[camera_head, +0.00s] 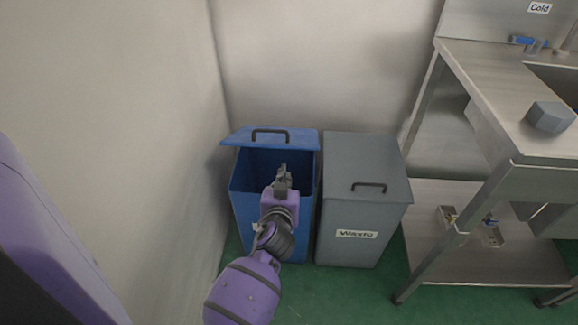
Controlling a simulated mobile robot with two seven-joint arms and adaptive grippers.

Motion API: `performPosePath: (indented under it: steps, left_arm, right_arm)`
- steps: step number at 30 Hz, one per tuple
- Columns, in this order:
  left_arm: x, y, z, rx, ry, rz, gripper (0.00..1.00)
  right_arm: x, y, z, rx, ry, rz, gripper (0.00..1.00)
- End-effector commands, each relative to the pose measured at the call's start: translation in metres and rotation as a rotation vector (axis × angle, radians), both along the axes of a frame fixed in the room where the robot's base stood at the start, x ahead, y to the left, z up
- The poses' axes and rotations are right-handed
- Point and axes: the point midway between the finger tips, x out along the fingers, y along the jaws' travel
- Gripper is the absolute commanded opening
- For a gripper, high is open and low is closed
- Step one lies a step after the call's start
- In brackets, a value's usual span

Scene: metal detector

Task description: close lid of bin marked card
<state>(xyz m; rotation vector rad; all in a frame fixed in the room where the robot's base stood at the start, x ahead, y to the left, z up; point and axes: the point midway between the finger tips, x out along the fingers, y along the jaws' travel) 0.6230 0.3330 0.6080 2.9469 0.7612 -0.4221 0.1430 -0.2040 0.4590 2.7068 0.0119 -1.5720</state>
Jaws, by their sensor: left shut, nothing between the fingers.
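A blue bin (244,208) stands on the floor by the left wall, beside a grey bin. Its blue lid (294,140) with a dark handle is slid or tilted back, so the dark inside shows at the front. My left gripper (282,172) is shut and empty, over the bin's opening, with its tip just in front of the lid's near edge. I cannot tell whether it touches the lid. My left arm hides most of the bin's front, and no label on it shows. My right gripper is not in view.
A closed grey bin (345,222) labelled "Waste" stands close on the right. A steel sink bench (475,75) with a lower shelf (500,262) is further right, holding a grey hexagonal object (550,117). Walls close in on the left and back. Green floor (335,295) is free in front.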

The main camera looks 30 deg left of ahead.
Motion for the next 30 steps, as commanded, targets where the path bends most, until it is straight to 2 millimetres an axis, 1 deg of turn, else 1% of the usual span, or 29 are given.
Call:
performPosePath:
  steps: [3, 9, 18, 30]
  left_arm:
    - [0.000, -0.001, -0.001, 0.001, -0.005, -0.002, 0.00]
    - [0.001, -0.001, 0.001, 0.001, -0.005, -0.002, 0.00]
    - [0.000, -0.001, 0.000, 0.001, -0.004, -0.002, 0.00]
    - [0.000, -0.001, 0.000, 0.001, -0.004, -0.002, 0.00]
  right_arm:
    - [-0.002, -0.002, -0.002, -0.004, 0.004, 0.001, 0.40]
    - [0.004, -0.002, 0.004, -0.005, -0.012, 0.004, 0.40]
    - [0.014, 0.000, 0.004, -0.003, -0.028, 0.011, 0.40]
    - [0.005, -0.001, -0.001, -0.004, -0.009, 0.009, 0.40]
